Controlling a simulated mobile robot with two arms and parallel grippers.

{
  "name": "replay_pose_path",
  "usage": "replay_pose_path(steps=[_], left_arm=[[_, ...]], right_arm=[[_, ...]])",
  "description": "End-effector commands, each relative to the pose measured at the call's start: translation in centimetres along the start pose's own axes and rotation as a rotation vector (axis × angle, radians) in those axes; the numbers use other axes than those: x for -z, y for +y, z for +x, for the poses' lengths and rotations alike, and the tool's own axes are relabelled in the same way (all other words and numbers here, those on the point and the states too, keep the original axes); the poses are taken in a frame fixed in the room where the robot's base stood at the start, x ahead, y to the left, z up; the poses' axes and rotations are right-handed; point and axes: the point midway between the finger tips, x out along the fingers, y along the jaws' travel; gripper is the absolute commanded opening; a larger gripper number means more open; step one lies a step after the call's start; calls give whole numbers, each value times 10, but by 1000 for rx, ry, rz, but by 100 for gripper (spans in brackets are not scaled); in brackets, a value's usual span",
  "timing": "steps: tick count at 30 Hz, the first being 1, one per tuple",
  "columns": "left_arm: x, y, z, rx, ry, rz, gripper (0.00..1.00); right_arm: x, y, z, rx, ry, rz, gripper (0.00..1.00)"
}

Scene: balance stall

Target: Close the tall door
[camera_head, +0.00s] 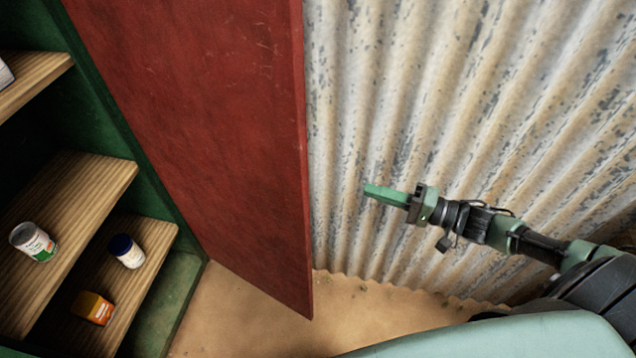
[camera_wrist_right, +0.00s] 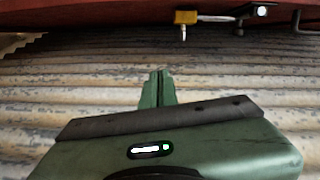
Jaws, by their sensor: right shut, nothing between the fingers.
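The tall red door (camera_head: 215,110) stands open in the head view, swung out from the right side of a green cabinet (camera_head: 185,275). Its free edge points toward the corrugated wall side. My right gripper (camera_head: 370,191) is shut and empty, to the right of the door's free edge and apart from it, in front of the wall. In the right wrist view the shut fingers (camera_wrist_right: 160,80) point toward the door (camera_wrist_right: 110,14), which shows as a red strip along the top. My left gripper is not in view.
A corrugated wall (camera_head: 430,90) stands behind my right arm. A yellow-handled tool (camera_wrist_right: 186,17) and hooks show by the door. Sandy floor (camera_head: 245,315) lies below.

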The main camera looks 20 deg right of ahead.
Motion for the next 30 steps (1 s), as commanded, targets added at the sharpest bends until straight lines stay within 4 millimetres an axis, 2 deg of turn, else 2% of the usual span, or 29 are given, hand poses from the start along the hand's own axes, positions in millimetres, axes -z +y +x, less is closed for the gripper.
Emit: replay_pose_path(steps=[1,3,6,11,24,30], left_arm=[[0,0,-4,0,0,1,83],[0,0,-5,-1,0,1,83],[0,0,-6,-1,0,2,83],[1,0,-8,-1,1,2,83],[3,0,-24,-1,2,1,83],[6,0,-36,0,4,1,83]], right_arm=[[-8,-22,2,26,-52,48,0],[-16,-38,3,49,-101,105,0],[-22,-49,5,64,-132,146,0],[-24,-53,23,70,-133,153,0],[-35,-60,106,67,-132,150,0],[-64,-63,106,65,-132,154,0]])
